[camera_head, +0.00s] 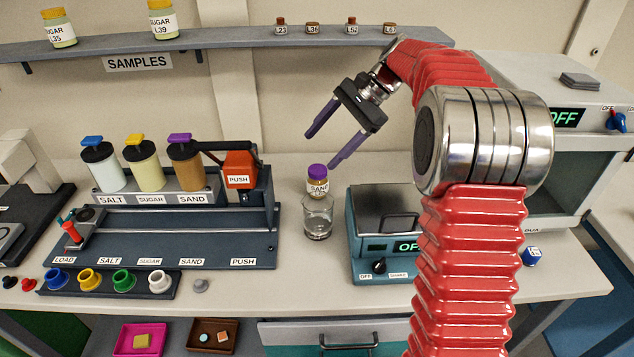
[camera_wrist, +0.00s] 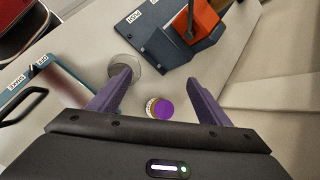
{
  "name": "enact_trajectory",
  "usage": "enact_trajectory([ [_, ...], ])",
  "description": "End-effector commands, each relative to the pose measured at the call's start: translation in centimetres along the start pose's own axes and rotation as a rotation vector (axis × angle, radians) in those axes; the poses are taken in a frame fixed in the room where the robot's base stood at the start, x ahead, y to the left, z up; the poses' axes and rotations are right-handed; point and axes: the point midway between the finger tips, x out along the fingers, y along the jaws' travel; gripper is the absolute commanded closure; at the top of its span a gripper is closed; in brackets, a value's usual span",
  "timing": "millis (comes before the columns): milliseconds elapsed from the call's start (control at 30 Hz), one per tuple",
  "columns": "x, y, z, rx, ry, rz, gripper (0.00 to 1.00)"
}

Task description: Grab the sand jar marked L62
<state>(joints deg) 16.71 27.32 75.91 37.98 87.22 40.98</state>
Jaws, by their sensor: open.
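A small jar with a purple lid and a label reading SAND (camera_head: 317,180) stands upright on the bench, behind a clear glass beaker (camera_head: 318,218). The lower part of its label is hidden by the beaker, so I cannot read its number. My gripper (camera_head: 325,150) is open and empty, with purple fingers, above and just behind the jar. In the wrist view the jar's purple lid (camera_wrist: 162,109) lies between the two open fingers (camera_wrist: 160,90), and the beaker (camera_wrist: 126,66) is close by the left finger.
A dispenser station (camera_head: 180,235) with salt, sugar and sand hoppers stands left of the jar. A teal device (camera_head: 385,225) reading OFF stands to the right. The shelf (camera_head: 230,43) above holds two sugar jars and several small vials.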

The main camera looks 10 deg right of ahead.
Motion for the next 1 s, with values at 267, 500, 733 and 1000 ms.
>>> enact_trajectory([
  [267, 1.0, -1.7, -4.2, 0.125, -0.107, -0.025, 0.29],
  [500, 1.9, -2.5, -7.8, 0.224, -0.201, -0.042, 0.29],
  [733, 2.8, -2.6, -11.2, 0.312, -0.292, -0.055, 0.29],
  [1000, 4.0, -2.1, -15.1, 0.406, -0.402, -0.064, 0.29],
])
